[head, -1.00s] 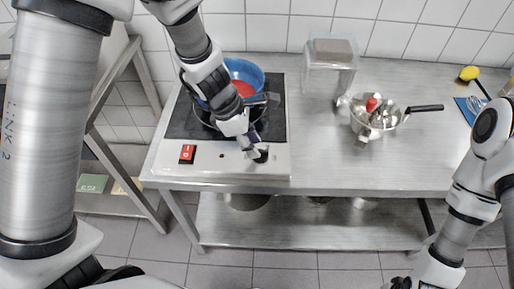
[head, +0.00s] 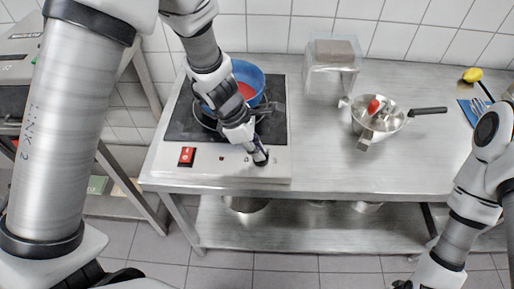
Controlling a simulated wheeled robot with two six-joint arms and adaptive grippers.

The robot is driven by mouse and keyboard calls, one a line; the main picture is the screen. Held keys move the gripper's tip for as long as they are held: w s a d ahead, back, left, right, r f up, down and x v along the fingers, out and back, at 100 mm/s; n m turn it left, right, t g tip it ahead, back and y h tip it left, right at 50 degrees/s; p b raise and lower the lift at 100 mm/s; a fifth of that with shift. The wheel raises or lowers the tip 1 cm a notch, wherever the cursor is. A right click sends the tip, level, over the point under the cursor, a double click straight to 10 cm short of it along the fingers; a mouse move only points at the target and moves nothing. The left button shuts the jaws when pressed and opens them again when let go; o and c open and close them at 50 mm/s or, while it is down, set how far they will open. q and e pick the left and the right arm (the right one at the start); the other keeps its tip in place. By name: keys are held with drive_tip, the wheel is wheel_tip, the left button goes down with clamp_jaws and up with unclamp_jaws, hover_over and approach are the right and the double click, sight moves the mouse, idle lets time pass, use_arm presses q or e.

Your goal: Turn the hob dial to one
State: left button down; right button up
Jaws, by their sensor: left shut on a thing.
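The hob (head: 180,120) is a dark cooktop with a steel front panel on the steel counter. A red rocker switch (head: 187,156) sits at the left of the panel. My left gripper (head: 261,159) reaches down to the panel's right part and is shut on the hob dial, a dark knob. The fingers cover most of the dial, so its pointer and setting cannot be read.
A blue pan (head: 247,72) with red inside stands on the hob, partly behind my left arm. A steel pot (head: 393,119) with a red-tipped tool is to the right. A clear box (head: 331,65) stands at the back. The counter's front middle is clear.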

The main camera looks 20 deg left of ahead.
use_arm(q)
drive_tip(key=m+g+p, duration=0.1)
drive_tip(key=m+p, duration=0.1)
drive_tip(key=shift+w+r+m+p, duration=0.1)
drive_tip(key=shift+r+m+p, duration=0.05)
drive_tip(key=shift+m+p, duration=0.25)
drive_tip(key=m+g+p, duration=0.1)
drive_tip(key=m+p, duration=0.1)
drive_tip(key=shift+w+m, duration=0.1)
drive_tip(key=shift+m, duration=0.3)
drive_tip(key=m+g+p, duration=0.1)
drive_tip(key=m+p, duration=0.1)
drive_tip(key=m, duration=0.1)
drive_tip(key=shift+w+g, duration=0.1)
drive_tip(key=shift+g, duration=0.2)
drive_tip(key=shift+d+f+m+g+y+p, duration=0.15)
drive_tip(key=shift+m+g+y+p, duration=0.3)
drive_tip(key=shift+m, duration=0.95)
drive_tip(key=shift+f, duration=0.1)
drive_tip(key=c, duration=1.3)
unclamp_jaws()
drive_tip(key=shift+o, duration=0.2)
drive_tip(key=shift+w, duration=0.1)
